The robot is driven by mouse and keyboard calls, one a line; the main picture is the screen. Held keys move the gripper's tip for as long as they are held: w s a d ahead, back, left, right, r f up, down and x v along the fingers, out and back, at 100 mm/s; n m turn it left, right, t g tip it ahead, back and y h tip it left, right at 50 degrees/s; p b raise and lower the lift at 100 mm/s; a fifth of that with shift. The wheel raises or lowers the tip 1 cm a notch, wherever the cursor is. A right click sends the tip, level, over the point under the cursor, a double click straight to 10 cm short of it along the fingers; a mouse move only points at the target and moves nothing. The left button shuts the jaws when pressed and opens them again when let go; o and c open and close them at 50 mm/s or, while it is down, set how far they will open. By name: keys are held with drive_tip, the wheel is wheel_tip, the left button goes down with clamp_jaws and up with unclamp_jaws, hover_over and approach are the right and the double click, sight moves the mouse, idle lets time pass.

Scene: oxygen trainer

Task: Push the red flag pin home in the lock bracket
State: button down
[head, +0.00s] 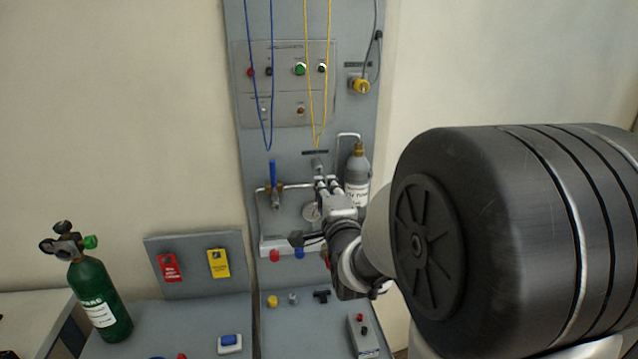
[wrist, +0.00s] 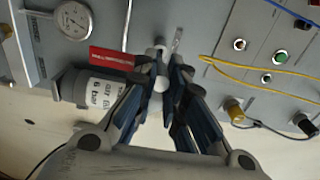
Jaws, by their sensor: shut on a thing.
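The red flag (wrist: 111,57) of the pin shows in the wrist view, just left of my fingertips, with small print on it. My gripper (wrist: 167,72) is shut on the pin; its fingers hide most of the shaft. A rounded grey end (wrist: 159,49) shows at the fingertips. In the head view my gripper (head: 328,185) is close to the panel, below a small grey fitting (head: 317,164) under a dark label. This fitting may be the lock bracket. I cannot make out the flag there, nor tell how deep the pin sits.
A grey cylinder (head: 357,172) stands right of my gripper, a blue-handled valve (head: 273,178) left. A gauge (wrist: 73,20) is close by. Yellow cords (head: 308,70) and a blue cord (head: 265,110) hang above. A green bottle (head: 103,300) stands far left.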

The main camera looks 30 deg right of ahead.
drive_tip(key=shift+v, duration=1.1)
drive_tip(key=shift+a, duration=0.1)
